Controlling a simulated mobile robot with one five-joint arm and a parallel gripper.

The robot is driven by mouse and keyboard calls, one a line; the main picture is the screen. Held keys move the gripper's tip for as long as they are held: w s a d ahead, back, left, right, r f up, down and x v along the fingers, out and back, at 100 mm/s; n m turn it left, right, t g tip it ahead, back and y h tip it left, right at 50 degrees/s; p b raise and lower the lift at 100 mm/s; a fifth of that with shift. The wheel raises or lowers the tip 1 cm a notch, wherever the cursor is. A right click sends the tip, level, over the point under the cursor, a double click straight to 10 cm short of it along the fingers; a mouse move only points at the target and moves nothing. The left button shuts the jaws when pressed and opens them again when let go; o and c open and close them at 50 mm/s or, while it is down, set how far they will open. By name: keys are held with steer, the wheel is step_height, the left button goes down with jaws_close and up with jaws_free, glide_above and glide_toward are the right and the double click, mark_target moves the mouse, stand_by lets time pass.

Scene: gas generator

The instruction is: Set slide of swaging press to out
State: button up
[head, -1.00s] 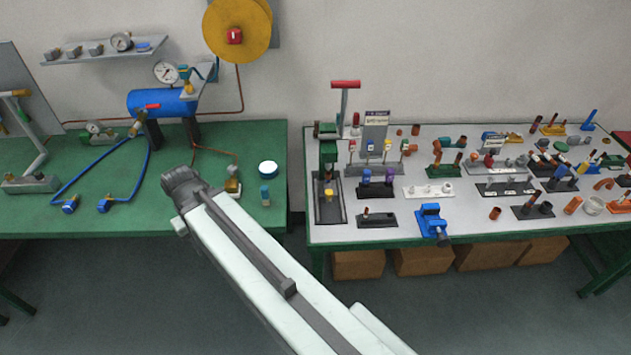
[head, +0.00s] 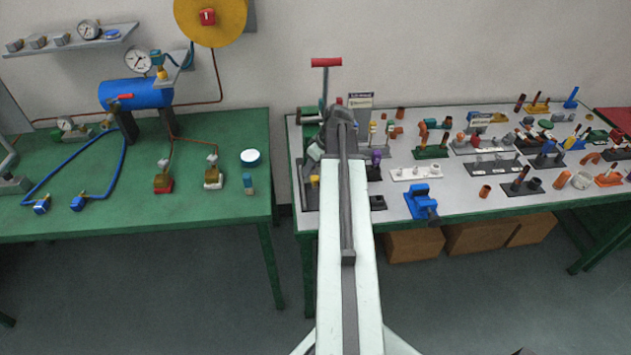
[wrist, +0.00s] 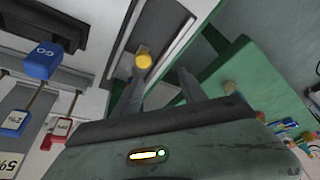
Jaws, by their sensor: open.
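The swaging press is a green stand with a red-topped lever (head: 326,62) at the left end of the light-topped table. Its dark base carries a slide with a yellow knob (head: 314,181). In the wrist view the yellow knob (wrist: 143,61) stands in a dark, light-edged track, just beyond my fingertips. My gripper (wrist: 160,82) is open and empty, with its two fingers pointing towards the track. The left finger is close to the knob; I cannot tell whether they touch. In the head view my arm hides much of the press.
A blue vise (head: 420,202) and several small fittings are to the right. The green table (head: 110,190) is at the left, past a gap.

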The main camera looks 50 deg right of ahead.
mark_target(315, 177)
steer(key=d+f+b, duration=0.1)
steer(key=f+b, duration=0.1)
steer(key=d+f+b, duration=0.1)
steer(key=f+b, duration=0.3)
steer(key=shift+w+d+f+b, duration=0.3)
steer(key=shift+w+d+f, duration=0.05)
steer(key=shift+d, duration=0.05)
steer(key=shift+w+f+b, duration=0.3)
steer(key=shift+f+b, duration=0.1)
steer(key=shift+f, duration=0.05)
steer(key=shift+r, duration=0.1)
jaws_close()
stand_by(0.8)
